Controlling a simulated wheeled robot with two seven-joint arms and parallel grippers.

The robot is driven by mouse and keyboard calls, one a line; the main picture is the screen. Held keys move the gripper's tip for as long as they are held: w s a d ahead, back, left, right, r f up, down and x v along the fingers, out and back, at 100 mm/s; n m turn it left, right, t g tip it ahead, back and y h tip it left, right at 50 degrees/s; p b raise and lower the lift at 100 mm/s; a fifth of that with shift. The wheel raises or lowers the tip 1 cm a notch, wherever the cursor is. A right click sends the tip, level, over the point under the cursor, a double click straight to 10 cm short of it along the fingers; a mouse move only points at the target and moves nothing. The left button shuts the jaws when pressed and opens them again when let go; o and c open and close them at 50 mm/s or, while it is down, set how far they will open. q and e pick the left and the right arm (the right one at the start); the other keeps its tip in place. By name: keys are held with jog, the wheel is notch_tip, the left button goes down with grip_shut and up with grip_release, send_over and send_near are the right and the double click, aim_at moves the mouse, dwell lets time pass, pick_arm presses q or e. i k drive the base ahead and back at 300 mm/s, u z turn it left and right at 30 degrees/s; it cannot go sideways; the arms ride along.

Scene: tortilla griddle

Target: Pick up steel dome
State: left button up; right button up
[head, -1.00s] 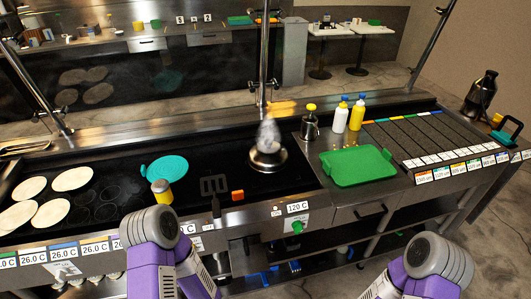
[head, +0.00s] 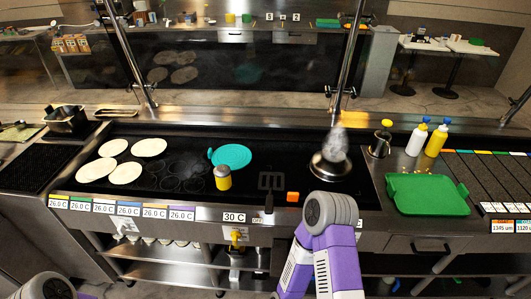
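The steel dome (head: 329,170) sits on the right part of the dark griddle (head: 275,157). A pale, hazy cone-shaped plume rises over its top and hides its upper part. My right arm comes up from the bottom centre, and its rounded grey joint is just in front of the dome in the picture. Only a rounded joint of my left arm shows, at the bottom left corner. Neither gripper is in view.
Left of the dome are an orange block (head: 293,197), a dark spatula (head: 271,183), a yellow-topped shaker (head: 222,177), a teal disc (head: 231,156) and several tortillas (head: 127,173). Right are a steel container (head: 380,143), two bottles (head: 417,139) and a green tray (head: 427,194).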

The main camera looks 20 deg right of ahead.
aim_at(333, 164)
jog(key=u, duration=1.45)
jog(key=k, duration=1.2)
jog(key=z, duration=1.4)
jog(key=i, duration=0.1)
jog(key=u, duration=0.05)
